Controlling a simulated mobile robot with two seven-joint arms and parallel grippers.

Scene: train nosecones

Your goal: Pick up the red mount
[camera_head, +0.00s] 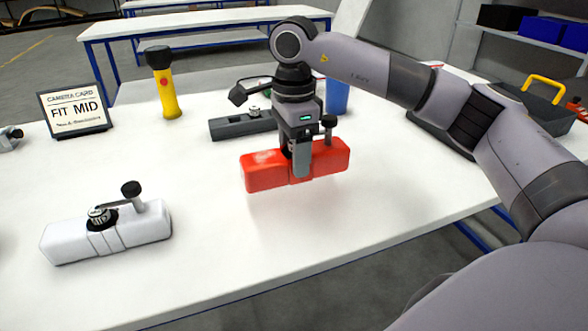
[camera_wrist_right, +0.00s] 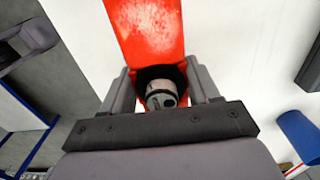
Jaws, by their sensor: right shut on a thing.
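The red mount (camera_head: 265,171) is a long red block with a dark knob at its right end, in the middle of the head view. My right gripper (camera_head: 301,165) comes down on its middle from above and is shut on it. A shadow beneath suggests the mount is a little above the table. In the right wrist view the red mount (camera_wrist_right: 146,32) runs up from between the two fingers (camera_wrist_right: 160,95), with a round grey fitting between them. The near part of the mount is hidden there by the gripper. My left gripper is not in view.
A white mount (camera_head: 110,233) lies at front left on the white table (camera_head: 230,270). A dark grey mount (camera_head: 240,124) lies behind my right gripper. A yellow flashlight (camera_head: 167,95), a "FIT MID" card (camera_head: 75,110) and a blue cup (camera_head: 337,95) stand farther back. The front middle is clear.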

